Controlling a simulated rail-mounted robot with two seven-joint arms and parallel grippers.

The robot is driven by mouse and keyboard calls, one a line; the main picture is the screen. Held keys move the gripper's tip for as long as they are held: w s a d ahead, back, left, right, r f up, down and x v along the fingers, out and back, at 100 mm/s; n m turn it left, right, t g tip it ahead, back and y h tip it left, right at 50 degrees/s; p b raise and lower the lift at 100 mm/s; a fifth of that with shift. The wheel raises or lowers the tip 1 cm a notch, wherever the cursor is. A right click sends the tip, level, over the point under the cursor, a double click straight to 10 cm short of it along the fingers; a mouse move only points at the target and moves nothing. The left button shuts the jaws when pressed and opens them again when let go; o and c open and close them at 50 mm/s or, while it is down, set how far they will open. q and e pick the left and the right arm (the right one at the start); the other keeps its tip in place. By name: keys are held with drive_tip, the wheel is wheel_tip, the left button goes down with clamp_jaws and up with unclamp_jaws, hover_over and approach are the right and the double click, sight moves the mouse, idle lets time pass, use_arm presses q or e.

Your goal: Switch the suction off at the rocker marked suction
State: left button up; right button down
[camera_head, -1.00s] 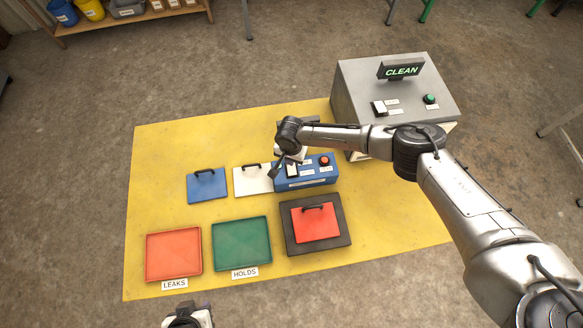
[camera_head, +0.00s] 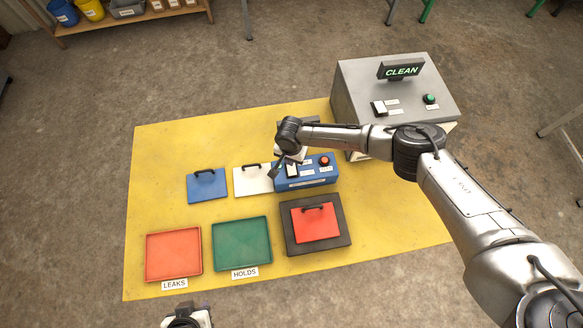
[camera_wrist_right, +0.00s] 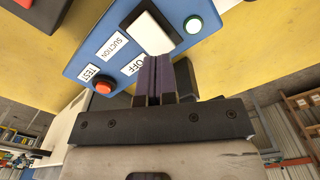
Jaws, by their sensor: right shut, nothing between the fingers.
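The blue control box (camera_head: 310,182) stands on the yellow mat, with a white rocker (camera_head: 292,170) and a red button (camera_head: 324,160) on top. In the right wrist view the white rocker (camera_wrist_right: 150,32) lies by the labels SUCTION and OFF. My right gripper (camera_wrist_right: 160,66) is shut and empty. Its fingertips are at the rocker's near edge by the OFF label; I cannot tell whether they press it. In the head view my right gripper (camera_head: 274,171) is partly hidden by its wrist. Part of my left gripper (camera_head: 187,318) shows at the bottom edge; its fingers are not clear.
A round green lamp (camera_wrist_right: 193,24) is beside the rocker. Blue (camera_head: 207,186) and white (camera_head: 252,181) plates lie left. A grey CLEAN machine (camera_head: 398,90) stands behind.

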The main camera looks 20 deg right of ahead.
idle(0.6)
drive_tip(key=shift+f+b, duration=0.3)
drive_tip(key=shift+f, duration=0.15)
drive_tip(key=shift+f, duration=0.55)
idle(0.4)
drive_tip(key=shift+f+b, duration=0.3)
drive_tip(key=shift+b, duration=0.15)
drive_tip(key=shift+r+p, duration=0.85)
drive_tip(key=shift+p, duration=0.1)
wheel_tip(320, 180, up, 4)
drive_tip(key=p, duration=0.4)
drive_tip(key=shift+r+p, duration=0.7)
drive_tip(key=shift+p, duration=0.35)
